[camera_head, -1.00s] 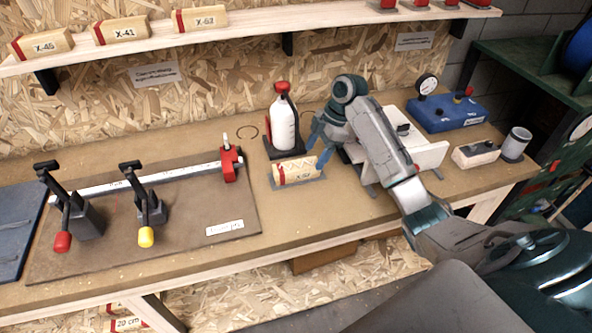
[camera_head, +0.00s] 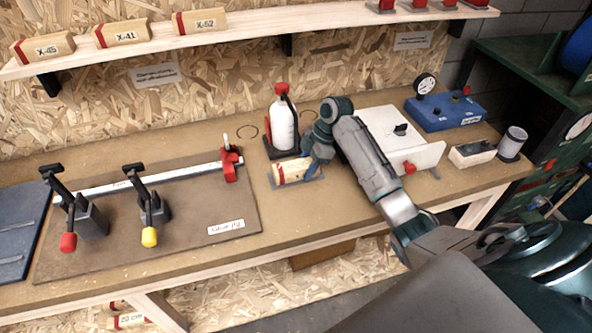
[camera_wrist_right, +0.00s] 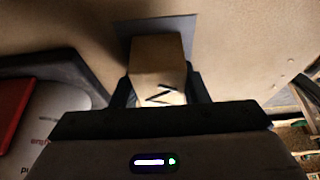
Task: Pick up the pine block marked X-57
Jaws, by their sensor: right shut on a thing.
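A pine block with a red band (camera_head: 290,171) lies on a small grey plate (camera_head: 312,179) on the workbench, in front of the white bottle. My right gripper (camera_head: 308,170) is at the block's right end, shut on it. In the right wrist view the block (camera_wrist_right: 158,66) sits between the two fingers (camera_wrist_right: 160,92), with part of a dark marking visible on it. The gripper now covers the block's label, so I cannot read it. My left gripper is not in view.
A white bottle with a red cap (camera_head: 283,124) stands just behind the block. A white clamp fixture (camera_head: 392,131) is to the right. A brown board with toggle clamps (camera_head: 185,238) lies left. Other marked blocks, such as X-52 (camera_head: 200,21), stand on the shelf.

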